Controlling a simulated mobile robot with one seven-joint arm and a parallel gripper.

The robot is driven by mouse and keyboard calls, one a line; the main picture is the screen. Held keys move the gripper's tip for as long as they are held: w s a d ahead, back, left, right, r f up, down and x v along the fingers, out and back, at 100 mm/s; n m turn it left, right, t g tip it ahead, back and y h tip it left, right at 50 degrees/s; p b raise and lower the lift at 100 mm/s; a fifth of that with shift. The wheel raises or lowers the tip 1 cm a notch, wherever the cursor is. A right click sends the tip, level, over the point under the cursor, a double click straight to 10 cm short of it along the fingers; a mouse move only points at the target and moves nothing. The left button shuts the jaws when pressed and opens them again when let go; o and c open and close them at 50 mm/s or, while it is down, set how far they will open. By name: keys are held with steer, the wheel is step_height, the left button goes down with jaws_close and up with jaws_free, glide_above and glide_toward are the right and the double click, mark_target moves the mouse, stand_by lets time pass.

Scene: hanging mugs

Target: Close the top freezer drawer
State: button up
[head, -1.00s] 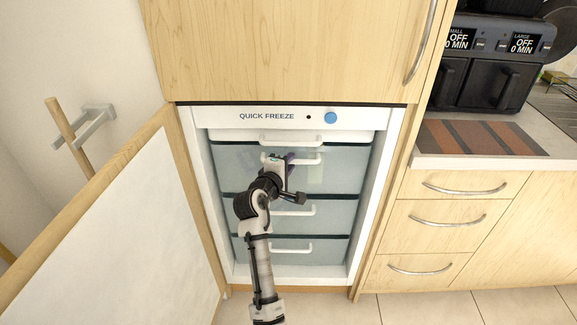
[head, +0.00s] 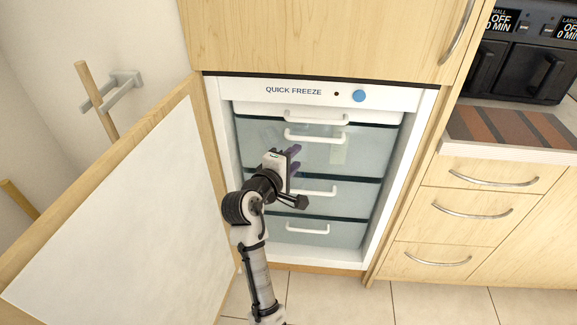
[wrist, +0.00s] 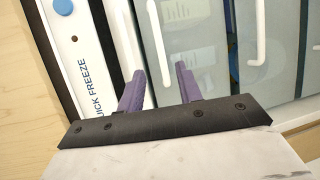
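The freezer's top white front (head: 270,109) has a white handle and sits just under the QUICK FREEZE panel (head: 300,91). Below it is a large blue-grey drawer (head: 355,148) with a white handle (head: 316,139). I cannot tell how far either stands out. My gripper (head: 296,157) is in front of the blue-grey drawer, below and left of its handle. In the wrist view its purple fingers (wrist: 160,85) are apart with nothing between them. The handle (wrist: 160,45) shows beyond the fingers there, and the QUICK FREEZE panel is at left.
Two lower drawers (head: 350,193) have white handles. The open cabinet door (head: 115,200) stands at left, close to my arm. Wooden drawers (head: 470,215) and a counter with a striped mat (head: 510,128) are at right. The tiled floor (head: 330,300) in front is clear.

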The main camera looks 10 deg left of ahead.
steer(key=shift+v, duration=1.4)
steer(key=shift+d, duration=0.1)
